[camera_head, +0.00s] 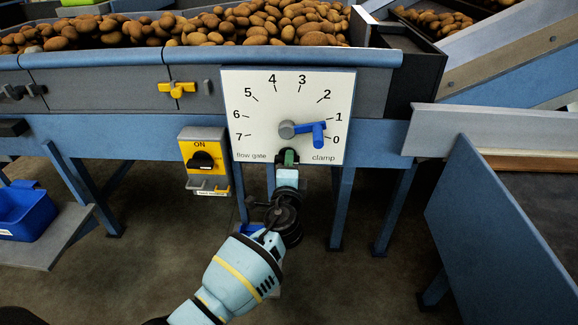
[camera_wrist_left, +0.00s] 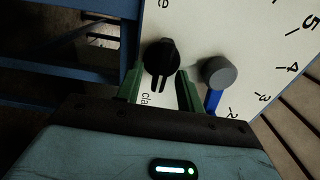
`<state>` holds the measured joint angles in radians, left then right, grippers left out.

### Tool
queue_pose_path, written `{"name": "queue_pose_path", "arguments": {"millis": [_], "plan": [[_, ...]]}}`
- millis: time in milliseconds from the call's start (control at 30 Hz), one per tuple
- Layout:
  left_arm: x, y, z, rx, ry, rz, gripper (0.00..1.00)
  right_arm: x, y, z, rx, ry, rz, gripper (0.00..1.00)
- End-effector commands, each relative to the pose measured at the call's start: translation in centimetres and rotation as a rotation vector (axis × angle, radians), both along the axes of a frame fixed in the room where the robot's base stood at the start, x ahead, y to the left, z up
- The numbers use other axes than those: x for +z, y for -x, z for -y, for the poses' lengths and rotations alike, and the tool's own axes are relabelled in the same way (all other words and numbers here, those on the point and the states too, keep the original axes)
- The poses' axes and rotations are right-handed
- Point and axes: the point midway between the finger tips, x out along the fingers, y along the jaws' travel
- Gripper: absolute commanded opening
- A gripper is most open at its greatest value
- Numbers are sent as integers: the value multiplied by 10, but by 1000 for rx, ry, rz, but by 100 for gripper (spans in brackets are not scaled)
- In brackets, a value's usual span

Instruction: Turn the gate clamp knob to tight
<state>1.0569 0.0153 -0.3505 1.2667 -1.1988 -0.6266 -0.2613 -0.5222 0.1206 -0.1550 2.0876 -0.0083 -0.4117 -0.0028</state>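The white panel (camera_head: 242,92) carries a dial numbered 0 to 7, with the words "flow gate" and "clamp" along its bottom. The black clamp knob (camera_wrist_left: 161,57) shows in the left wrist view beside the partly covered word "clamp"; in the head view my gripper largely covers it. My left gripper (camera_head: 288,158) is at the panel's bottom edge. In the left wrist view its two green fingers (camera_wrist_left: 159,78) are apart, one to each side of the knob, with gaps to its raised grip. The blue flow gate lever (camera_head: 318,135) points between 0 and 1 from its grey hub (camera_head: 287,130).
A yellow switch box (camera_head: 203,145) marked ON hangs left of the panel. A yellow handle (camera_head: 177,89) sits above it. Potatoes (camera_head: 250,24) fill the trough above. A blue bin (camera_head: 24,212) stands at the left, and a blue-sided table (camera_head: 500,220) at the right.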

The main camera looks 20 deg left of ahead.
Motion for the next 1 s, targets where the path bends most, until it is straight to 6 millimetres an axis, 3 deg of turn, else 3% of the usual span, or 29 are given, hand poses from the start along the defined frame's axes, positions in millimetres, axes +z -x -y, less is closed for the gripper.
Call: {"name": "queue_pose_path", "arguments": {"millis": [367,800,1000], "plan": [[1,7,2,-1,3,2,37,2,0,0,0,0,1,33],[0,64,19,-1,2,1,37,6,3,0,-1,0,-3,33],[0,75,21,0,1,0,37,7,3,0,0,-1,-4,33]]}}
